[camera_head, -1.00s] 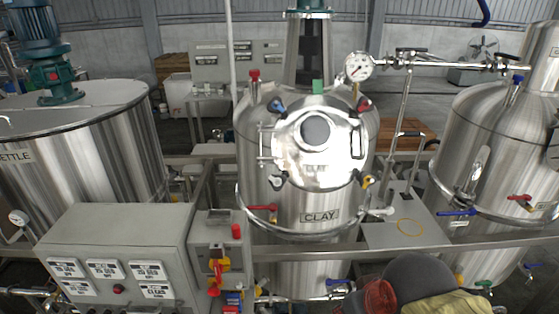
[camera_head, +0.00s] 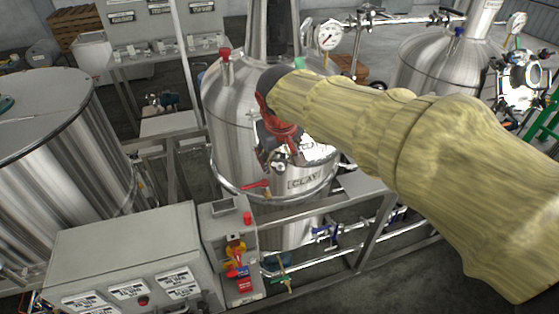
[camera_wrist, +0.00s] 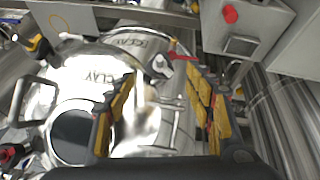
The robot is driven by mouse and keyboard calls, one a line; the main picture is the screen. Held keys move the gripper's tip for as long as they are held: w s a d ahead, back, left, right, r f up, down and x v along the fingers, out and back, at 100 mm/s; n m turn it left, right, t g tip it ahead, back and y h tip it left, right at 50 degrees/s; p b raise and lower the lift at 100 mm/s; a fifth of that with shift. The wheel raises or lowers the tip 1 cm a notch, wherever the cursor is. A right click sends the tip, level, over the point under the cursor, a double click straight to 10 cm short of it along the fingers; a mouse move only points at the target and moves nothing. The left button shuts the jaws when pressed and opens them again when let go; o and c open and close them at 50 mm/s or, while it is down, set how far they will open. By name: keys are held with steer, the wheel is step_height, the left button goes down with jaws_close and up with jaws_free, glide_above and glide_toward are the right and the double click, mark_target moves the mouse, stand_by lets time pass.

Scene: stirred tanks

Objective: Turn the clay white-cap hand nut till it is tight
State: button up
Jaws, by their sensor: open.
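The CLAY tank (camera_head: 228,110) is a steel vessel with a round, bright manway lid (camera_wrist: 95,95) ringed by hand nuts. The white-cap hand nut (camera_wrist: 160,66) shows in the wrist view at the lid's edge, just beyond and between my fingertips. In the head view it is small at the lower left of the lid (camera_head: 279,158), partly hidden by my gripper. My gripper (camera_wrist: 163,88) is open, with a yellow-padded finger on each side and no object held. In the head view my gripper (camera_head: 275,148) is over the lid's left part. Contact with the nut cannot be told.
A yellow-cap nut (camera_wrist: 36,45) and a red-cap nut (camera_wrist: 11,154) are elsewhere on the lid. A lid handle (camera_wrist: 180,125) lies close to my right finger. A red-handled valve (camera_head: 256,186) is below the nut. A grey control box (camera_head: 130,250) stands at front left.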

mark_target(280, 165)
steer(key=x, duration=0.5)
steer(key=shift+f, duration=0.1)
steer(key=c, duration=0.3)
steer(key=c, duration=0.8)
steer(key=shift+c, duration=0.3)
